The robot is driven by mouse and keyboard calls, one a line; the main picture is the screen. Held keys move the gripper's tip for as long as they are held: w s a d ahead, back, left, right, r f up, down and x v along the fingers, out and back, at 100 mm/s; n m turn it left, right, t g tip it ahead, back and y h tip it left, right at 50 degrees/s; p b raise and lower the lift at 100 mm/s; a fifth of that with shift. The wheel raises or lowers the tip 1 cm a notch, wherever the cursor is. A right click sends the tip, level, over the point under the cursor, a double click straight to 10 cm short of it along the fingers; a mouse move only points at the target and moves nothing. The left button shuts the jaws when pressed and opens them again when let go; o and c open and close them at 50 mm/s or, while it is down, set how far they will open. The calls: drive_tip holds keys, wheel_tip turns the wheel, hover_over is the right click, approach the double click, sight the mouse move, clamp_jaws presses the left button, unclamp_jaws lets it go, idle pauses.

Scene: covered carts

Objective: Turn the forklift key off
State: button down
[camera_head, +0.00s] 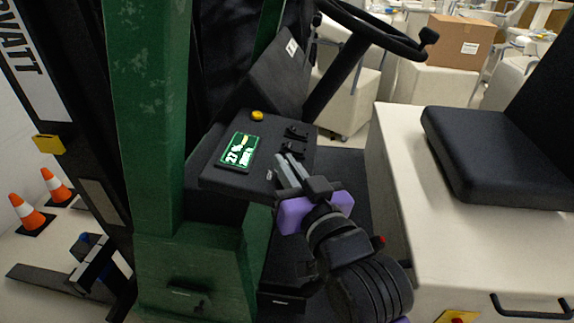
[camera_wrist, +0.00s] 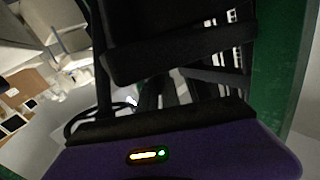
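The forklift's dark console (camera_head: 223,179) carries a lit green display (camera_head: 239,150), a yellow button (camera_head: 257,115) and small black levers (camera_head: 296,132). A small pale piece (camera_head: 269,174) shows on the console's near side; it may be the key, but it is too small to be sure. My gripper (camera_head: 283,157) is at the console's right end, just right of that piece, its two grey fingers a little apart with nothing seen between them. In the wrist view the fingers (camera_wrist: 165,92) point toward dark forklift parts; no key can be made out there.
The steering wheel (camera_head: 372,28) and its column rise behind the console. A green post (camera_head: 147,100) stands at left. The black seat (camera_head: 490,155) on a cream body (camera_head: 480,240) is at right. Orange cones (camera_head: 30,213) and a cardboard box (camera_head: 460,42) stand farther off.

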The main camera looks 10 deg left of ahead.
drive_tip(key=shift+d+f+n+y+b, duration=0.15)
drive_tip(key=shift+n+y+b, duration=0.15)
drive_tip(key=shift+b, duration=0.5)
drive_tip(key=n+g+y+b, duration=0.1)
drive_tip(key=b, duration=0.1)
drive_tip(key=n+g+y+b, duration=0.1)
drive_tip(key=y+b, duration=0.1)
drive_tip(key=b, duration=0.1)
drive_tip(key=shift+w+f+n, duration=0.1)
drive_tip(key=shift+f+n, duration=0.1)
drive_tip(key=shift+n, duration=0.1)
drive_tip(key=n+g+y+b, duration=0.4)
drive_tip(key=b, duration=0.4)
drive_tip(key=shift+g, duration=0.3)
drive_tip(key=n+g+y+b, duration=0.2)
drive_tip(key=n+g+b, duration=0.1)
drive_tip(key=g+b, duration=0.1)
drive_tip(key=shift+r+n+g+b, duration=0.15)
drive_tip(key=shift+n+g+b, duration=0.2)
drive_tip(key=shift+b, duration=0.2)
drive_tip(key=shift+r+n+g+y+b, duration=0.2)
drive_tip(key=shift+n+g+y+b, duration=0.2)
drive_tip(key=shift+n+g+b, duration=0.95)
drive_tip(key=shift+n+g, duration=0.3)
drive_tip(key=shift+g, duration=0.4)
drive_tip(key=c, duration=1.6)
unclamp_jaws()
drive_tip(key=shift+o, duration=0.2)
